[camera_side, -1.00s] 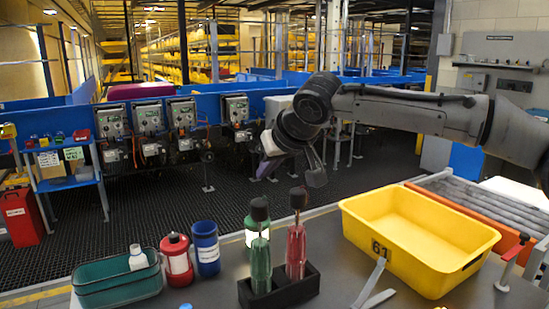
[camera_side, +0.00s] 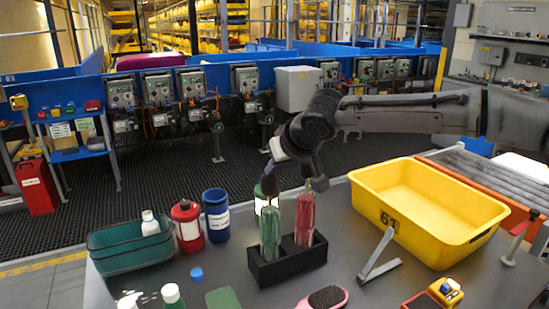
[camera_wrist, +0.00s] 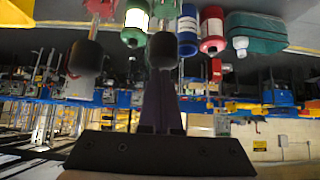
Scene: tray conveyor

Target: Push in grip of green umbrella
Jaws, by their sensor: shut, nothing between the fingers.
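The green umbrella (camera_side: 270,228) stands upright in a black two-slot holder (camera_side: 288,266), with its black grip (camera_side: 269,186) on top. The grip also shows in the wrist view (camera_wrist: 163,50), where the picture is upside down. My gripper (camera_side: 269,170) is shut and empty, its purple fingers (camera_wrist: 160,78) in line with the end of that grip.
A yellow bin (camera_side: 400,218) stands to the right of the holder. A blue canister (camera_side: 216,216), red canister (camera_side: 187,228) and teal tub (camera_side: 112,252) stand to the left. A green-and-white bottle is behind the green umbrella. A brush (camera_side: 326,298) lies in front.

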